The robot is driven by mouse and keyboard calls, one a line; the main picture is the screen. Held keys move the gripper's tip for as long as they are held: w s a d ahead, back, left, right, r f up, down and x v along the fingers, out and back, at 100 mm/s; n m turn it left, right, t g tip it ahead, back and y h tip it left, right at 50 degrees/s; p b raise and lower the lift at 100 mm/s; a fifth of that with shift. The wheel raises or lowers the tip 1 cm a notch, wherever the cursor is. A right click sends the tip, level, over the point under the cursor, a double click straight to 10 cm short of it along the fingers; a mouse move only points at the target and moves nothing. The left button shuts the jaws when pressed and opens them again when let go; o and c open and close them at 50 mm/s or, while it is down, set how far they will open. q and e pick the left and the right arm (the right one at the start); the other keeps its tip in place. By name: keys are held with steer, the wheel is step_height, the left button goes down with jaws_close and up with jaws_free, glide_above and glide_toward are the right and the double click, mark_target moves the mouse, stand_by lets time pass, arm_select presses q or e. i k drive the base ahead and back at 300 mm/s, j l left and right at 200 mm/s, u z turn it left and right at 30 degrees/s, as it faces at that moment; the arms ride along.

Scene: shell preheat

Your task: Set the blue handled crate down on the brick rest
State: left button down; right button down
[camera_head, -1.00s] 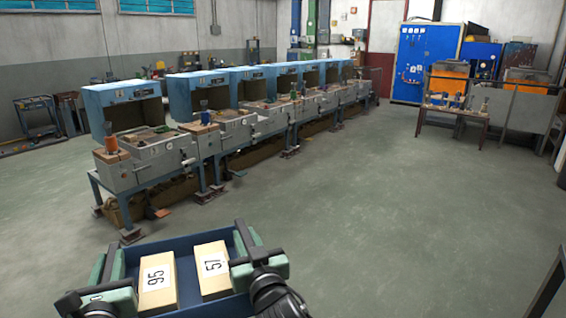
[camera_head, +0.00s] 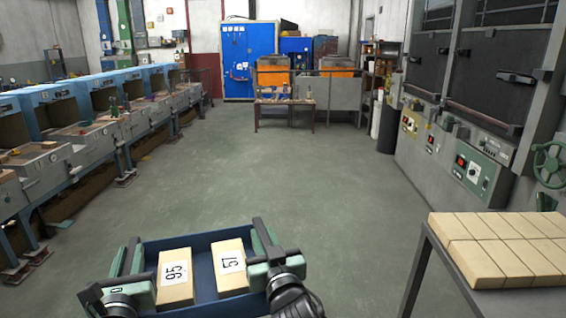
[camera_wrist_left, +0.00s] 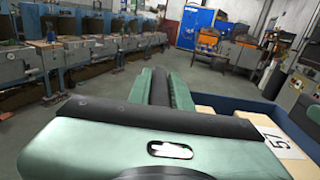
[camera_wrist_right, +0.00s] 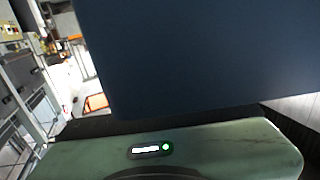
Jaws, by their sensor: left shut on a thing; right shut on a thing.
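The blue handled crate (camera_head: 203,243) is held in front of me, at the bottom of the head view. It carries two tan blocks, one labelled 95 (camera_head: 175,283) and one labelled 57 (camera_head: 231,270). My left gripper (camera_head: 130,262) is shut on the crate's left side. My right gripper (camera_head: 262,243) is shut on its right side. The crate's wall also shows in the right wrist view (camera_wrist_right: 190,50). On the right, a table-like stand topped with pale bricks (camera_head: 500,245), likely the brick rest, stands apart from the crate.
A row of blue-hooded workbenches (camera_head: 75,140) runs along the left. Large grey ovens (camera_head: 465,130) with control panels line the right wall. A blue cabinet (camera_head: 250,60) and a low table (camera_head: 285,105) stand at the back. The floor (camera_head: 270,180) between is clear.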

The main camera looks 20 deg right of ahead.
mark_target(526, 239)
steer(key=i+l+z, duration=0.1)
steer(key=i+z, duration=0.25)
steer(key=i, duration=0.2)
steer(key=i+j+z, duration=0.1)
steer(key=i+z, duration=0.25)
steer(key=i, duration=0.2)
steer(key=i+z, duration=0.35)
steer(key=i, duration=0.25)
steer(key=i+j+z, duration=0.1)
steer(key=i+z, duration=0.3)
steer(key=i, duration=0.15)
steer(key=i+z, duration=0.3)
steer(key=z, duration=0.2)
steer(key=i+j+z, duration=0.1)
steer(key=i+z, duration=0.2)
steer(key=z, duration=1.45)
